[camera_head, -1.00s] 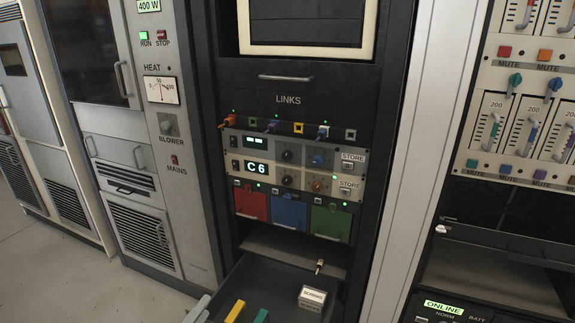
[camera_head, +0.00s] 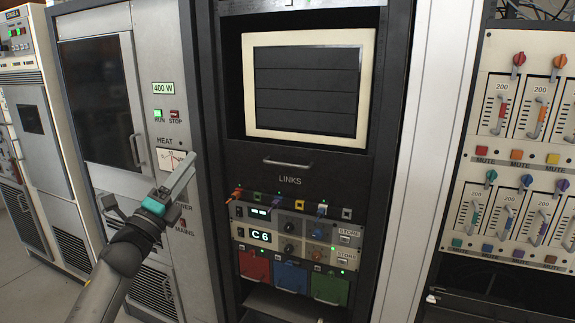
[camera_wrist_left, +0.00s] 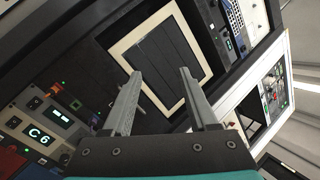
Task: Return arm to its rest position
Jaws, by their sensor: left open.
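My left gripper (camera_head: 148,188) is raised at the left of the head view, in front of the grey transmitter cabinet with the HEAT meter (camera_head: 175,160). Its two fingers also show in the left wrist view (camera_wrist_left: 158,100), spread apart with nothing between them. They point towards a dark panel in a cream frame (camera_wrist_left: 155,55). The gripper appears apart from the racks. My right gripper is in neither view.
The LINKS rack (camera_head: 290,181) stands in the middle, with display modules reading C 6 (camera_head: 260,236) and red, blue and green flaps (camera_head: 290,277) below. A fader panel (camera_head: 520,150) is at right. Bare floor (camera_head: 45,290) shows at lower left.

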